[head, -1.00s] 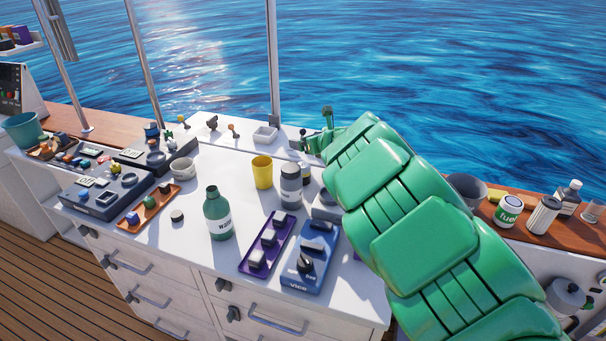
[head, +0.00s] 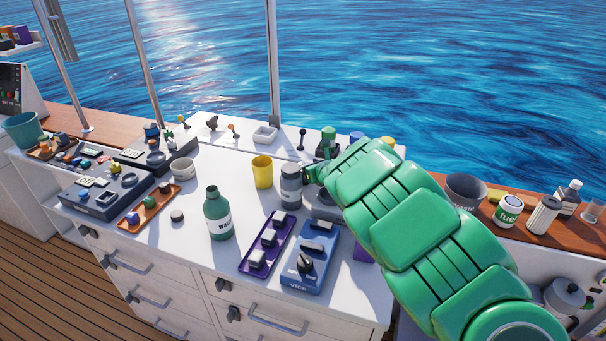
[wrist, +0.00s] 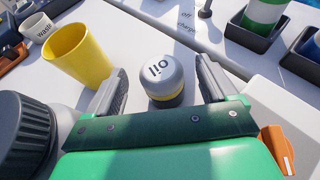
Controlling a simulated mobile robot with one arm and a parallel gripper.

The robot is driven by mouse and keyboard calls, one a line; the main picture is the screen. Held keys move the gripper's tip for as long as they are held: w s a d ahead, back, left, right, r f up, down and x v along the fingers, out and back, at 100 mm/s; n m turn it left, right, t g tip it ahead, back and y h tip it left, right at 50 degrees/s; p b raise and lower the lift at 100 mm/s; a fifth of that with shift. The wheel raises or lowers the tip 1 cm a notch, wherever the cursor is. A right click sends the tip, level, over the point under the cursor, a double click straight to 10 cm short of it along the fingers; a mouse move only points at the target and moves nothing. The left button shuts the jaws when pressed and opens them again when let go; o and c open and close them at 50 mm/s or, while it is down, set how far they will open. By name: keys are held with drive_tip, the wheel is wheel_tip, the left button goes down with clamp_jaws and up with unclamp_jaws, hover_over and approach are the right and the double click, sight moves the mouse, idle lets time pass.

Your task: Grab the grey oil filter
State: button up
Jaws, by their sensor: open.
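The grey oil filter (wrist: 165,78) is a short rounded cylinder, marked "oil" on top, with a yellow band. It stands upright on the white counter in the wrist view. My gripper (wrist: 160,85) is open, with one grey finger on each side of the filter. I see a gap at the right finger; I cannot tell whether the left one touches. In the head view my gripper (head: 312,173) is low over the counter beside a grey jar, and the filter is hidden there.
The grey jar (head: 291,187) with a dark lid stands close on the left, also large in the wrist view (wrist: 25,135). A yellow cup (head: 262,172) is behind it.

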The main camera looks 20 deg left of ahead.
sight(300, 162)
drive_tip(key=shift+x, duration=2.15)
drive_tip(key=shift+w+a, duration=0.15)
drive_tip(key=shift+c, duration=0.2)
drive_tip(key=c, duration=1.2)
drive_tip(key=shift+o, duration=0.2)
